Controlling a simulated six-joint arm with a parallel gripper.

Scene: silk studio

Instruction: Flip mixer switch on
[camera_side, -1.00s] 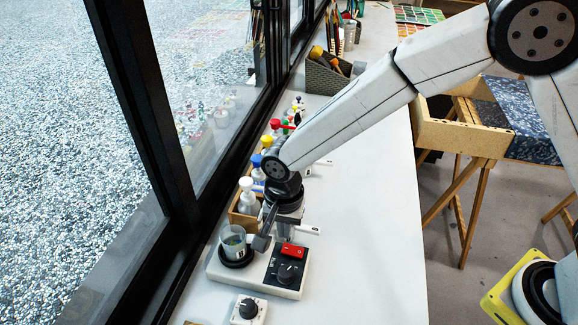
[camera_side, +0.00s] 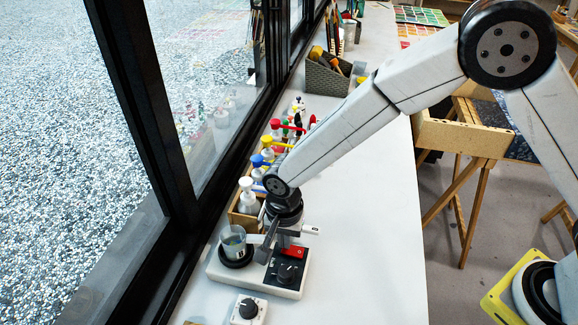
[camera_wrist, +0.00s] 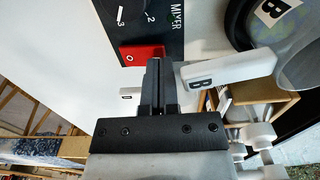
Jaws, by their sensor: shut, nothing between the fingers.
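The mixer (camera_side: 258,279) is a white base on the counter with a black panel labelled MIXER, which also shows in the wrist view (camera_wrist: 170,38). Its red rocker switch (camera_wrist: 142,56) shows an "O" mark; in the side view the switch (camera_side: 294,252) is partly covered by my gripper. A dark knob (camera_side: 287,273) sits in front of the switch. A clear cup (camera_side: 233,240) stands on the round black pad at the left. My gripper (camera_wrist: 158,64) is shut and empty, its fingertips at or just beside the switch's edge; contact cannot be told.
A white handle labelled B (camera_wrist: 230,70) lies close beside my fingers, by the cup. A crate of pump bottles (camera_side: 248,202) stands behind the mixer along the window. A small white dial box (camera_side: 248,311) sits in front. The counter to the right is clear.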

